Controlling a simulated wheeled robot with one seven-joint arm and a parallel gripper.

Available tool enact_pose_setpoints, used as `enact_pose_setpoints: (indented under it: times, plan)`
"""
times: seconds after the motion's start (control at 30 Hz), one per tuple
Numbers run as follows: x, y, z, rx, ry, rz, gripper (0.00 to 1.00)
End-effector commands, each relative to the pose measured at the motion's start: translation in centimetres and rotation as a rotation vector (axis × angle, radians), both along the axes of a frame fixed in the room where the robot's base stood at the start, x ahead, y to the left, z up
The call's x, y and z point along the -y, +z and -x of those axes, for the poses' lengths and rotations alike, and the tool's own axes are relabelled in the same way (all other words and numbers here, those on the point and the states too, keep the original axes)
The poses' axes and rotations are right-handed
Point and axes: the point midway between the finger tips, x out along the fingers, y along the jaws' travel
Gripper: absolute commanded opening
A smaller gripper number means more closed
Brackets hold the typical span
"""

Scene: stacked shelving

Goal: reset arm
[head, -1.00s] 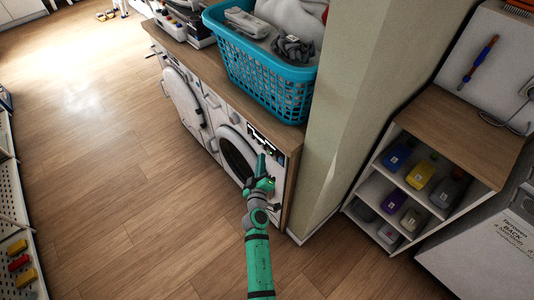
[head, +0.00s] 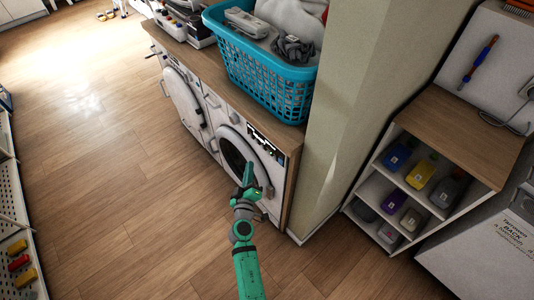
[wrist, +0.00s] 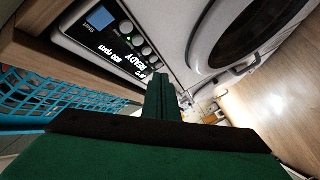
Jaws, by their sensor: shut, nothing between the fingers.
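My green arm reaches up from the bottom of the head view. My gripper (head: 249,173) is shut and empty, in front of the nearer washing machine (head: 264,173). In the head view it overlaps the right side of that machine's round dark door (head: 234,150). The wrist view shows my shut green fingers (wrist: 161,97) pointing toward the machine. Its lit control panel (wrist: 110,37) reads "READY" and "800 rpm". I cannot tell whether the fingers touch the machine.
A blue laundry basket (head: 262,73) stands on the wooden counter (head: 212,68). The wooden floor (head: 110,190) is clear at left.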

Motion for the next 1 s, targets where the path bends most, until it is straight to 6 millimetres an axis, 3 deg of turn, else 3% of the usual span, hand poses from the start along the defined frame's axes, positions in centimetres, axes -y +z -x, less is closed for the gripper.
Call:
enact_pose_setpoints:
  times: [0.3, 0.47, 0.73, 1.0]
  plan:
    - [0.0, -0.1, 0.1, -0.001, 0.001, -0.002, 0.0]
    - [-0.1, -1.5, 2.8, -0.025, 0.014, -0.041, 0.0]
    - [-0.4, -4.5, 13.2, -0.093, 0.059, -0.21, 0.0]
    - [-0.7, -4.1, 23.6, -0.132, 0.085, -0.39, 0.0]
